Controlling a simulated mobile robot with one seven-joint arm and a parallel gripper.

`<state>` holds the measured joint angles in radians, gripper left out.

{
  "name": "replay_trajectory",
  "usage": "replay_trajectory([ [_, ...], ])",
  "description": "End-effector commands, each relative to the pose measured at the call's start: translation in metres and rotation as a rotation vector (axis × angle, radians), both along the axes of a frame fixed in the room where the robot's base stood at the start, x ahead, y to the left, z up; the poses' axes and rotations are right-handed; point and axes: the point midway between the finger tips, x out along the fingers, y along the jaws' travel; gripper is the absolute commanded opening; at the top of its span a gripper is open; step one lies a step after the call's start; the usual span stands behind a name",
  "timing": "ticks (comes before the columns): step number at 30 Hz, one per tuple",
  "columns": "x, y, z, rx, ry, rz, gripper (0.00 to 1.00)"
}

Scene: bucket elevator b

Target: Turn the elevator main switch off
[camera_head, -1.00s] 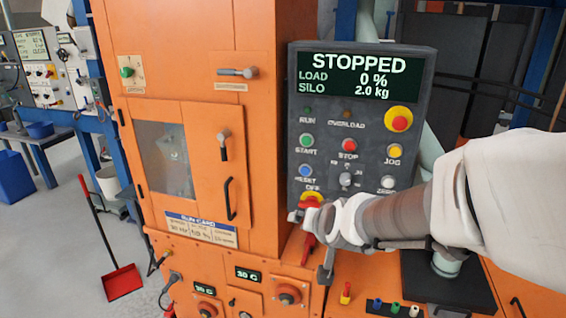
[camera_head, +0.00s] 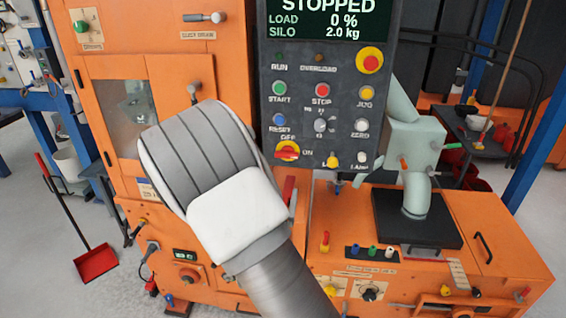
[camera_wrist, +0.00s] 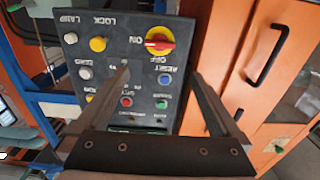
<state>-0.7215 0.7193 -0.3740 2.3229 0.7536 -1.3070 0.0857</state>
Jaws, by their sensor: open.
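The main switch (camera_head: 287,151) is a red handle on a yellow round plate, low on the left of the dark control panel (camera_head: 383,67). OFF is printed above it and ON to its right. Its handle appears to lie crosswise, in line with ON. In the wrist view, which is upside down, the switch (camera_wrist: 160,42) shows just beyond my gripper (camera_wrist: 161,72). My gripper is open and empty, its fingertips spread to either side below the switch in that picture. The gap to the panel is hard to judge. In the head view my arm hides the gripper.
The panel display (camera_head: 330,15) reads STOPPED, load 0 %, silo 2.0 kg. Around the switch are the blue reset button (camera_head: 279,119), a selector (camera_head: 320,125) and a yellow lock knob (camera_head: 332,160). The orange cabinet (camera_head: 240,70) stands close on the left.

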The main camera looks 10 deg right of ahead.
Motion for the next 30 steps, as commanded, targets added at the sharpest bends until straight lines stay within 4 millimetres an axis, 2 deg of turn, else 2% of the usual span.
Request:
replay_trajectory([
  [5, 0.019, -0.007, 0.002, 0.0, -0.004, -0.003, 1.0],
  [21, 0.123, -0.041, 0.001, 0.0, -0.001, -0.002, 1.0],
  [30, 0.157, -0.052, 0.001, 0.0, 0.0, 0.0, 1.0],
])
